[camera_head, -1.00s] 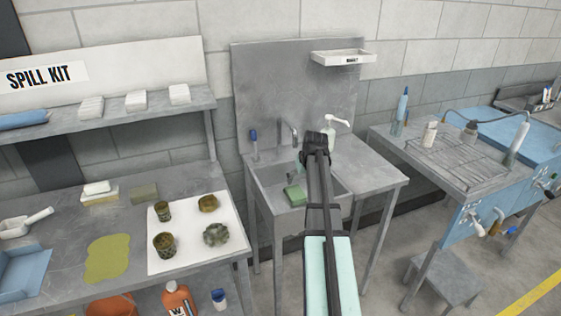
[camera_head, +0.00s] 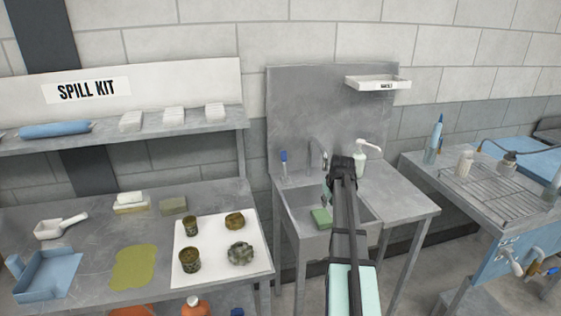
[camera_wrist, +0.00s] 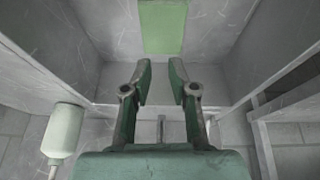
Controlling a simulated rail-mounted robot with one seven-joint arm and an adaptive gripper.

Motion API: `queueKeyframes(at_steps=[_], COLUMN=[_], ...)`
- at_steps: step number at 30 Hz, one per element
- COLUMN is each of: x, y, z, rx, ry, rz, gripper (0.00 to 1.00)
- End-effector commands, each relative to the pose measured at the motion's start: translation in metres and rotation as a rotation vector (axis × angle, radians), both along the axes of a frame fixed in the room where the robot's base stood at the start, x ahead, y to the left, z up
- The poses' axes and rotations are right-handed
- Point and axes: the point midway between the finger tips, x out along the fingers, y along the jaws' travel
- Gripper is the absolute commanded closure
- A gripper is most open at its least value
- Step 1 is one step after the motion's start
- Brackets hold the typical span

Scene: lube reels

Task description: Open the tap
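The grey metal tap (camera_head: 318,150) stands at the back of the sink (camera_head: 300,230), its spout curving up and over. A small upright blue-topped piece (camera_head: 283,158) stands left of it; I cannot tell whether it is the tap's handle. My gripper (camera_head: 326,190) is over the sink, in front of and slightly right of the tap, mostly hidden by my arm. In the wrist view my gripper (camera_wrist: 160,75) is open, with nothing visible between its fingertips. A green sponge (camera_head: 321,217) lies in the basin and shows beyond the fingers in the wrist view (camera_wrist: 163,25).
A white pump bottle (camera_head: 360,160) stands right of the tap, close to my arm. A white wall shelf (camera_head: 378,83) hangs above. A bench with a white mat (camera_head: 215,268) and several tins is left; a table with a wire rack (camera_head: 490,190) is right.

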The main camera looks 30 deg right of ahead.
Motion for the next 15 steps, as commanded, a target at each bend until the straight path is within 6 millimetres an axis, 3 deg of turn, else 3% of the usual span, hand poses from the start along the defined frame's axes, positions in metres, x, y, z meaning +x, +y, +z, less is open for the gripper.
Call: queueKeyframes(at_steps=[8, 15], x=[0.054, 0.123], y=[0.015, 0.05], z=[-0.001, 0.023], rx=[-0.3, -0.691], ry=[0.135, 0.263], rz=[0.136, 0.313], gripper=[1.0, 1.0])
